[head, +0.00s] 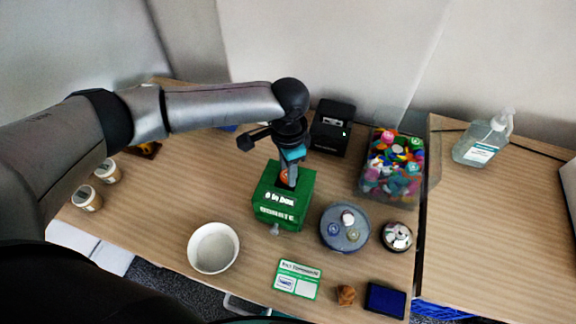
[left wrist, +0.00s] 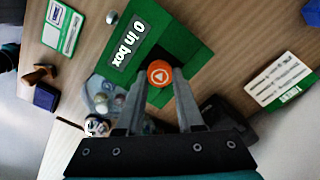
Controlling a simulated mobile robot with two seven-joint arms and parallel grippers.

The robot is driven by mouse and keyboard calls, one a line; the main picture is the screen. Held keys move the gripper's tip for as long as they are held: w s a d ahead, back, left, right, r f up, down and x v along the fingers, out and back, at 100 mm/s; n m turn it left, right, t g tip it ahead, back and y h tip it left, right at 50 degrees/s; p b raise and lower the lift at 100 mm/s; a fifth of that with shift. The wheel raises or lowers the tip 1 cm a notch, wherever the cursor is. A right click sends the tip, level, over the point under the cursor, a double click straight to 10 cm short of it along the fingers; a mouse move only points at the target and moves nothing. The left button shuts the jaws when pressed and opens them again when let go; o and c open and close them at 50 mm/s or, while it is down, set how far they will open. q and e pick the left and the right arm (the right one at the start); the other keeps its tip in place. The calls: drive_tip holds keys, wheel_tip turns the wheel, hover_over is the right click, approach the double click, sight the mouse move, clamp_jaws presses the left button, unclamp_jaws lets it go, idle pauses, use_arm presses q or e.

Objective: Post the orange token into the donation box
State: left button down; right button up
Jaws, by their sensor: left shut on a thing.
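The green donation box (head: 276,212) stands on the wooden table near the middle of the head view. Its label reads "0 in box". It also shows in the left wrist view (left wrist: 172,40). The orange token (left wrist: 160,73) shows between my left fingertips in the left wrist view, over the box top. My left gripper (head: 287,176) points down at the box top and is shut on the orange token, which shows partly in the head view (head: 284,174). The slot is mostly hidden by the gripper. Whether the token touches the box, I cannot tell. My right gripper is not in view.
A white bowl (head: 213,248) stands left of the box. A round grey tray (head: 345,245) with tokens and a small bowl (head: 397,236) stand right. Behind are a black device (head: 333,128) and a clear bin (head: 364,185) of colourful items. A card (head: 298,280) lies in front.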

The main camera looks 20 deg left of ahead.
use_arm(q)
drive_tip(key=shift+c, duration=2.3)
unclamp_jaws()
drive_tip(key=shift+r, duration=0.1)
wheel_tip(320, 180, up, 6)
drive_tip(key=p, duration=0.7)
